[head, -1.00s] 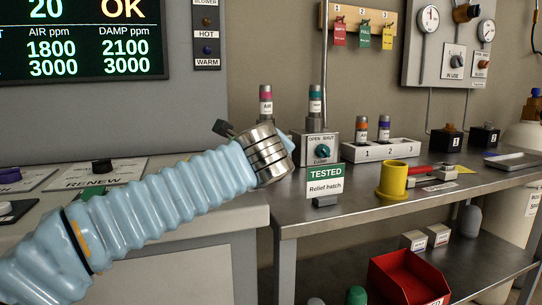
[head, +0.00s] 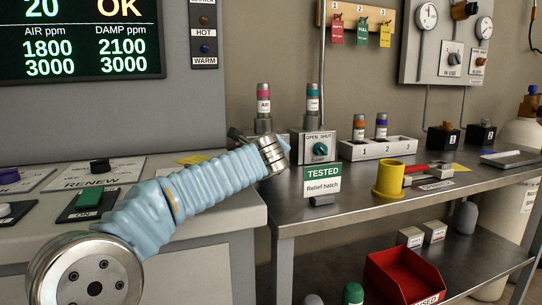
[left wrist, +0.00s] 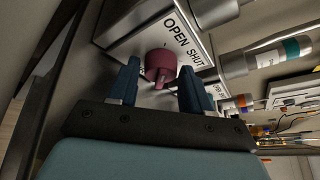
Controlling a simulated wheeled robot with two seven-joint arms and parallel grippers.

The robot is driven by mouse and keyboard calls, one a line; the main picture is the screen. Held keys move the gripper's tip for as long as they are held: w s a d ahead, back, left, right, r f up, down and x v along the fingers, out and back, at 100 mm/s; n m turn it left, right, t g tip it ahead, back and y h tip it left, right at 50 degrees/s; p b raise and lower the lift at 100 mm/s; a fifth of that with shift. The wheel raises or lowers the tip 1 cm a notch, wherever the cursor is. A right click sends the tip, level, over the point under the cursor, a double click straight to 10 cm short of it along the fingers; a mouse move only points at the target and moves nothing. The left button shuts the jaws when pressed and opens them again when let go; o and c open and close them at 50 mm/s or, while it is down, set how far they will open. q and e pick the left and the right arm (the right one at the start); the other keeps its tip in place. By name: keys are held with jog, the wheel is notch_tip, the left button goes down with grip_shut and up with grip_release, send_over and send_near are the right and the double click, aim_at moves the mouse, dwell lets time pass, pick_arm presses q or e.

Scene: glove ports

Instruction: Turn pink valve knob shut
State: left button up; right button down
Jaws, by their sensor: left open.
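The pink valve knob (left wrist: 161,64) shows in the left wrist view, on the face of a light grey box (left wrist: 200,28) marked OPEN SHUT. My left gripper (left wrist: 160,70) is open, with one dark blue finger on each side of the knob. The fingertips reach about level with the knob; I cannot tell whether they touch it. In the head view my left arm and gripper hide the knob. The pink-banded AIR cylinder (head: 264,102) rises behind the gripper. My right gripper is not in view.
Right of my gripper stands the DAMP valve box (head: 319,143) with a teal knob. A green TESTED sign (head: 323,183) stands at the bench's front. A yellow cup (head: 389,179) and a numbered white rack (head: 380,149) are farther right.

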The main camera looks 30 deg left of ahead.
pick_arm(q)
jog(key=shift+c, duration=0.5)
jog(key=c, duration=0.7)
jog(key=shift+o, duration=0.2)
jog(key=shift+r+p, duration=0.2)
jog(key=shift+p, duration=0.55)
jog(key=m+g+p, duration=0.1)
jog(key=p, duration=0.1)
jog(key=m+p, duration=0.1)
jog(key=shift+w+d+r+g+y+p, duration=0.1)
jog(key=shift+d+r+g+y+p, duration=0.1)
jog(key=shift+g+y+p, duration=0.15)
jog(key=shift+m, duration=0.4)
jog(key=shift+w+f+m+g+y+p, duration=0.1)
jog(key=shift+f+m+g+y+p, duration=0.15)
jog(key=shift+m+g, duration=0.4)
jog(key=m+g+y, duration=0.2)
jog(key=m, duration=0.1)
jog(key=shift+w+d, duration=0.15)
jog(key=m+g+y, duration=0.1)
jog(key=m, duration=0.1)
jog(key=m+g+y, duration=0.1)
jog(key=m, duration=0.1)
jog(key=shift+w+d+g+y, duration=0.15)
jog(key=shift+g+y, duration=0.15)
jog(key=shift+m, duration=0.25)
